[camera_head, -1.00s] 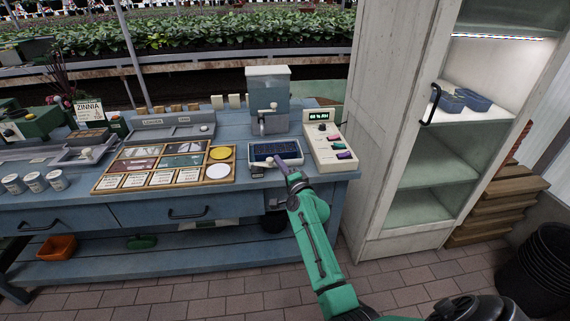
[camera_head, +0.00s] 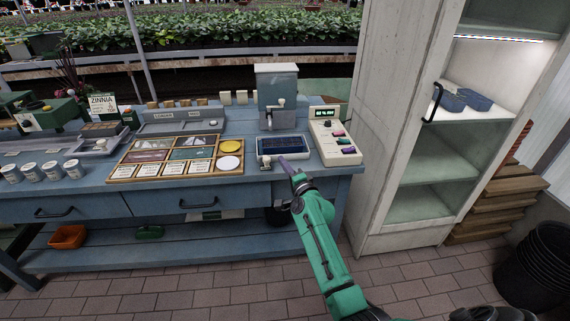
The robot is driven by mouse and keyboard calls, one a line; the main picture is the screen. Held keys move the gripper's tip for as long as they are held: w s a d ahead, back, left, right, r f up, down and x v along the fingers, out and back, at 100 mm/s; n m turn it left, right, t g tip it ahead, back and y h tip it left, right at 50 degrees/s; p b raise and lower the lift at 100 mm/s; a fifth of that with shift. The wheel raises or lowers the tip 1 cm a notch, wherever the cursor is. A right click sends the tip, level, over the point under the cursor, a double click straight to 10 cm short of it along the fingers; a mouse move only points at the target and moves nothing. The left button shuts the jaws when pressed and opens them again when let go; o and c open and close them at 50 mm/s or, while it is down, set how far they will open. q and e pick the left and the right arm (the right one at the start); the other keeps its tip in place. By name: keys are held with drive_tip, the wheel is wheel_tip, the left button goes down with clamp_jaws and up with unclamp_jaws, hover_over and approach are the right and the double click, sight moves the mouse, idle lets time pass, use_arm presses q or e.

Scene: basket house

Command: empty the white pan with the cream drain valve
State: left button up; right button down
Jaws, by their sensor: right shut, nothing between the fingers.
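A small cream knob, apparently the drain valve (camera_head: 266,160), shows at the pan's front left corner. My right gripper (camera_head: 284,160) is shut and empty at the pan's front edge, just right of the cream knob. I cannot tell whether it touches the pan. My left gripper is not in view.
The dispenser (camera_head: 277,85) stands behind the pan, and a cream control box (camera_head: 334,145) with coloured switches stands close on its right. A wooden sample tray (camera_head: 178,158) lies to the left. A tall open cabinet (camera_head: 385,150) stands right of the bench.

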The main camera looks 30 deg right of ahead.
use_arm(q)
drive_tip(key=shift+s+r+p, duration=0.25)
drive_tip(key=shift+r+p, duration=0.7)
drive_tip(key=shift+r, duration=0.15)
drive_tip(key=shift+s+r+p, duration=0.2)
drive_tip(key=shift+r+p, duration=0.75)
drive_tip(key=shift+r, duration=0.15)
use_arm(e)
drive_tip(key=s+a, duration=0.2)
drive_tip(key=a, duration=0.7)
drive_tip(key=shift+s+a, duration=0.25)
drive_tip(key=shift+s, duration=0.1)
